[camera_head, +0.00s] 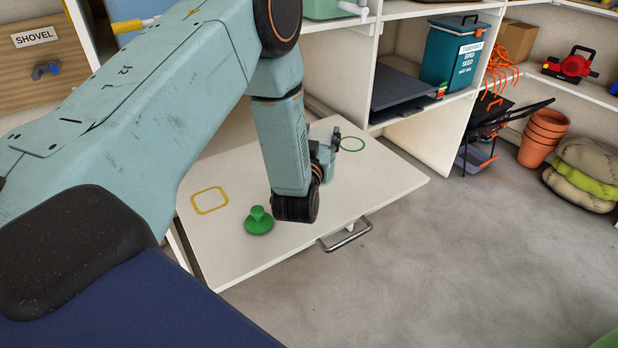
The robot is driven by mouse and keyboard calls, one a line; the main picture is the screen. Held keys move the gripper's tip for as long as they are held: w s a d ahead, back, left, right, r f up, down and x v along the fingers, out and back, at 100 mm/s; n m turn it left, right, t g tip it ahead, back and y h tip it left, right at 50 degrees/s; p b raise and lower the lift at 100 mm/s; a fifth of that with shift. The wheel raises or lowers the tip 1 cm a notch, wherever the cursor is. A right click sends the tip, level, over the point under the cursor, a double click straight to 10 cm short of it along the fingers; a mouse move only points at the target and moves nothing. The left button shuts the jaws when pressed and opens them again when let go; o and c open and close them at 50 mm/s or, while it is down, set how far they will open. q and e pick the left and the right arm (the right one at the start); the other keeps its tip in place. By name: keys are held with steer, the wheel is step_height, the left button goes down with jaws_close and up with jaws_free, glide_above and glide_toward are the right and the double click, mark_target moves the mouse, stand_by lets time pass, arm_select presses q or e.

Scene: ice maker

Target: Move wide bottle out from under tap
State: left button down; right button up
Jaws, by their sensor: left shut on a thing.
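My left gripper (327,148) is low over the white fold-down table, close to the green ring outline. I cannot pick out the wide bottle for certain. A pale green container with a white tap (355,9) is cut off at the top edge of the view. My right gripper is out of view.
The white table (375,208) has a metal handle (345,234) at its front. On it are a green knobbed piece (258,220), a yellow square outline (210,200) and a green ring outline (352,144). Shelves with a bird seed bin (455,55) stand behind.

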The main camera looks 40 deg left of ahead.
arm_select(q)
steer(key=f, duration=0.3)
steer(key=f+b, duration=0.1)
steer(key=shift+w+a+f, duration=0.2)
steer(key=shift+w+f, duration=0.1)
steer(key=shift+s+d+f, duration=0.1)
steer(key=shift+d+f, duration=0.05)
steer(key=shift+d, duration=0.05)
step_height(320, 180, down, 4)
steer(key=shift+a+r+b, duration=0.1)
steer(key=shift+a+b, duration=0.05)
steer(key=shift+b, duration=0.55)
steer(key=shift+r, duration=0.2)
steer(key=shift+s+f, duration=0.1)
steer(key=c, duration=0.6)
jaws_free()
steer(key=shift+f, duration=0.15)
steer(key=shift+o, duration=0.6)
